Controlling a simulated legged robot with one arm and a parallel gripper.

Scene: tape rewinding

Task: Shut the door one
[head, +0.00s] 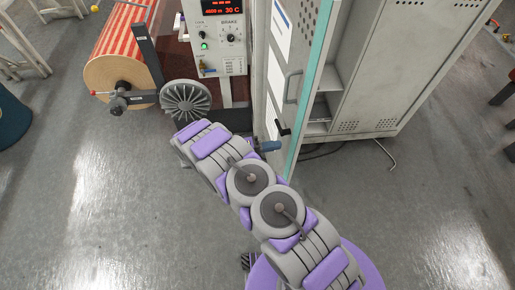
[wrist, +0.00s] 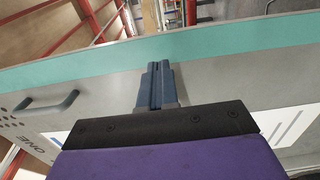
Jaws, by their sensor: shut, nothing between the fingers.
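Door one (head: 289,65) is a grey locker door with a teal edge, a handle and white labels. It stands open, swung out from the grey cabinet (head: 365,85), whose shelved inside shows to the right. The wrist view shows the face of door one (wrist: 225,85) close up, with "ONE" and a handle (wrist: 48,103) at the left. My gripper (head: 272,146) is shut and empty, low beside the door's outer face. In the wrist view its blue fingers (wrist: 158,75) overlap the door near the teal edge. I cannot tell whether they touch it.
A machine with a red-lit control panel (head: 218,35) stands left of the door. A large striped roll (head: 122,55) and a dark finned wheel (head: 186,98) are farther left. Cables (head: 375,148) lie by the cabinet's base.

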